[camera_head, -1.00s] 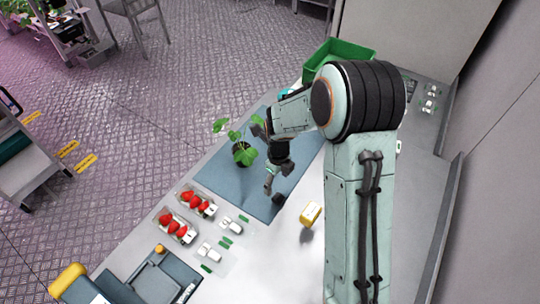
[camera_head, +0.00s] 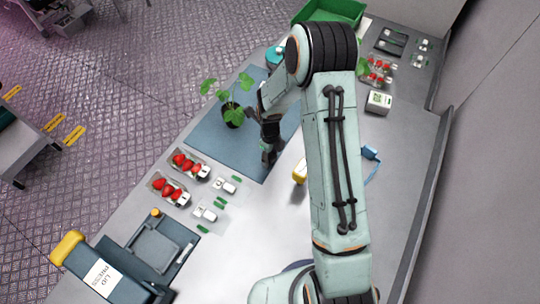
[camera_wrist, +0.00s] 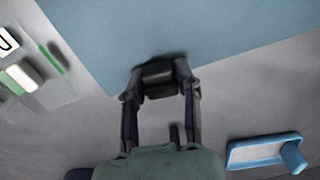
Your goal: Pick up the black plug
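The black plug (camera_wrist: 158,80) is a small dark block in the wrist view, by the edge of the blue-grey mat (camera_wrist: 200,35). My gripper (camera_wrist: 160,88) has one finger on each side of it, and the plug fills the space between the fingertips with no clear gap. In the head view my gripper (camera_head: 268,160) points down at the mat's near corner. The plug cannot be told apart from the dark fingers there. Whether it is clear of the surface cannot be told.
A potted plant (camera_head: 232,115) stands on the mat, left of my gripper. Strawberry packs (camera_head: 188,163) and small white items (camera_head: 225,185) lie to the left. A blue-framed item (camera_wrist: 265,151) lies at lower right in the wrist view.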

